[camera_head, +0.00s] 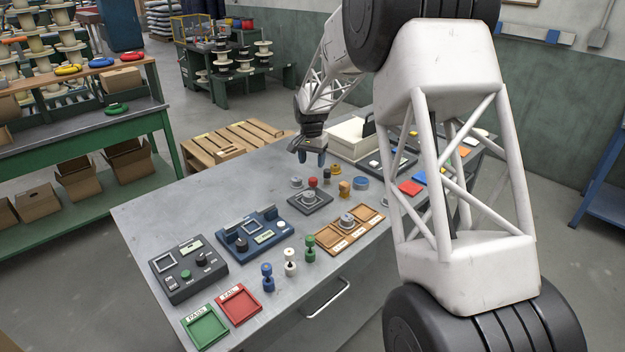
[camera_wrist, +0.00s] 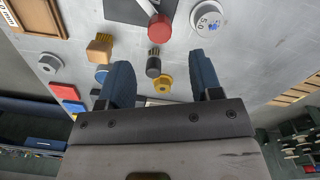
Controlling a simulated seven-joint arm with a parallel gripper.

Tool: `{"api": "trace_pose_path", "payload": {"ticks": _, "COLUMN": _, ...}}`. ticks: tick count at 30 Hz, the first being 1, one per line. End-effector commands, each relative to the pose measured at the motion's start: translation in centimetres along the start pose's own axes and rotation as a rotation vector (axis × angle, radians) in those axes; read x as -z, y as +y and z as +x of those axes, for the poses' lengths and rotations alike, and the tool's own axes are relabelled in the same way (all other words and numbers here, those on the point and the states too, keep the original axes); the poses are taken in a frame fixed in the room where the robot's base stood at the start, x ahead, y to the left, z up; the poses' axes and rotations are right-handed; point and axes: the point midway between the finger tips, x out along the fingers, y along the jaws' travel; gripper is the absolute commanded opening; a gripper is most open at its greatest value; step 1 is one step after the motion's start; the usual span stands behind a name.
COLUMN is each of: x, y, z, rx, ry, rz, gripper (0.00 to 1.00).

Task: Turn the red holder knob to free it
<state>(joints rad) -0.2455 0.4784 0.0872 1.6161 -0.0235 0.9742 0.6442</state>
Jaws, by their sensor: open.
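The red knob (camera_head: 312,182) is a short round cylinder behind the dark holder plate (camera_head: 294,203), which carries a grey metal piece (camera_head: 311,198). In the wrist view the red knob (camera_wrist: 160,27) is at the upper middle, close to a corner of the dark plate (camera_wrist: 122,12); whether it is attached there I cannot tell. My gripper (camera_head: 311,163) is above the table, a little behind the knob and apart from it. In the wrist view its blue fingers (camera_wrist: 164,85) are spread with nothing held between them.
A wooden tray (camera_head: 335,243) and a blue fixture (camera_head: 248,231) are nearer the front. The table's left rear is clear.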

Motion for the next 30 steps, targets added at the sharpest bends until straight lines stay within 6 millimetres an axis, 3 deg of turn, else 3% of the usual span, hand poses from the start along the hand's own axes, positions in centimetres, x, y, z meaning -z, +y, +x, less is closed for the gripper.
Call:
{"api": "trace_pose_path", "payload": {"ticks": 14, "x": 0.0, "y": 0.0, "z": 0.7, "rx": 0.000, "ry": -0.001, "rz": 0.000, "gripper": 0.59}}
{"api": "trace_pose_path", "payload": {"ticks": 30, "x": -0.1, "y": 0.0, "z": 6.4, "rx": -0.001, "ry": -0.002, "rz": 0.000, "gripper": 0.59}}
